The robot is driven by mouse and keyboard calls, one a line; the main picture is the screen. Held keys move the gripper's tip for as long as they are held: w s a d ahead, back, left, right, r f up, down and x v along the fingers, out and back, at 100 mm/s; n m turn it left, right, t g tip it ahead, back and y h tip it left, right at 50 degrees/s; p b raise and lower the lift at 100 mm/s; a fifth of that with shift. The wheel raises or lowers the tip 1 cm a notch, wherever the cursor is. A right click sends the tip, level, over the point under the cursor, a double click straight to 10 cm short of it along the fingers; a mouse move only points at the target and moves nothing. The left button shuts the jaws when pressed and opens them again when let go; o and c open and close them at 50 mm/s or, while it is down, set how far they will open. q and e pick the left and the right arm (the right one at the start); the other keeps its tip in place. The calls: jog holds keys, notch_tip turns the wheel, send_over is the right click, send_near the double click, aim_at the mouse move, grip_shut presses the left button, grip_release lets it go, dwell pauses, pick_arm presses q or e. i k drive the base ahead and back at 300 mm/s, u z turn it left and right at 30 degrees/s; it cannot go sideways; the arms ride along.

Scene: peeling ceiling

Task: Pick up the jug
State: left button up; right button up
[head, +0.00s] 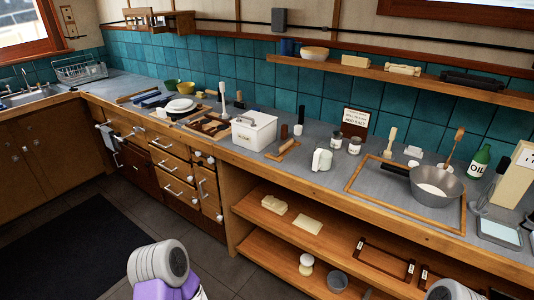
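A small pale jug (322,160) stands upright near the front edge of the grey worktop (342,185), right of the white box. It looks like its handle is on the left side, but it is too small to be sure. Nothing of mine touches it. Parts of my arms show at the bottom edge, low and apart from the worktop. Neither of my grippers is in view.
Near the jug are a white lidded box (254,131), small jars (354,146), a wooden board (282,150) and a sign (355,120). A metal pan (436,187) stands to the right. An open shelf (290,218) lies below the worktop. A wall shelf (390,76) hangs above.

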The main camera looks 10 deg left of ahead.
aim_at(325, 148)
jog(key=u, duration=1.5)
jog(key=i, duration=2.6)
jog(key=z, duration=4.05)
jog(key=i, duration=0.25)
jog(key=u, duration=0.1)
